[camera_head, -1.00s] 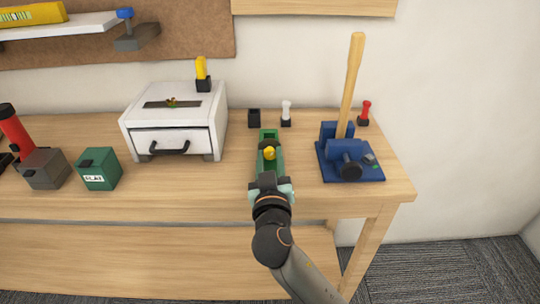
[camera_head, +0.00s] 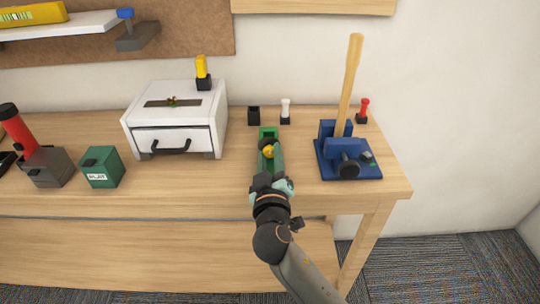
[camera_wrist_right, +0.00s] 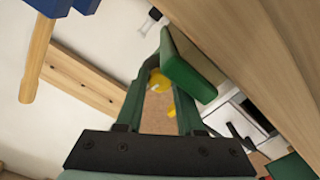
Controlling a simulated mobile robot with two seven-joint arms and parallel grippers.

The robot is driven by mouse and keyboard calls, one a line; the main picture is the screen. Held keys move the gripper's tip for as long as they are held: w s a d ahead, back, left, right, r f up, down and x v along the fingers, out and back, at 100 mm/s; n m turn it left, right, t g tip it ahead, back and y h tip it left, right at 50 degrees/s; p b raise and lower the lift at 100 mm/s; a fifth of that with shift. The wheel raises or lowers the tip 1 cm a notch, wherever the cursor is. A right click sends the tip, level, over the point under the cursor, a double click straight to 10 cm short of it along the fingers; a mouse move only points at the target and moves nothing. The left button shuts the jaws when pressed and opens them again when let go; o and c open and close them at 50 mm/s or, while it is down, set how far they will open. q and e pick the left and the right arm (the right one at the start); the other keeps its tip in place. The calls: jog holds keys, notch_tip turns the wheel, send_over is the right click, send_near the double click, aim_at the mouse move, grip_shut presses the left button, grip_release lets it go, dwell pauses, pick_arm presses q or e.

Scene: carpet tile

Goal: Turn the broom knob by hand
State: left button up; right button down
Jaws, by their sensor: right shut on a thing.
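The broom's wooden handle (camera_head: 349,85) stands upright, tilted slightly, in a blue clamp base (camera_head: 328,160) on the bench's right side. A dark round knob (camera_head: 349,170) faces the front of that base. My right gripper (camera_head: 269,151) is left of the base, apart from it, reaching over the bench. Its green fingers are shut around a small round yellow thing, which also shows in the right wrist view (camera_wrist_right: 158,82). A green block (camera_wrist_right: 190,65) is at the fingertips. In the wrist view the wooden handle (camera_wrist_right: 37,60) is at upper left. My left gripper is out of view.
A white drawer box (camera_head: 190,100) stands left of my right gripper. A green box (camera_head: 102,166) and a grey box (camera_head: 46,168) are further left. Small black holders, one with a white peg (camera_head: 286,110) and one with a red peg (camera_head: 363,110), stand along the back.

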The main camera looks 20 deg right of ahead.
jog(key=shift+r, duration=0.2)
jog(key=c, duration=0.5)
grip_release()
jog(key=shift+f, duration=0.1)
jog(key=shift+c, duration=0.2)
jog(key=shift+f, duration=0.15)
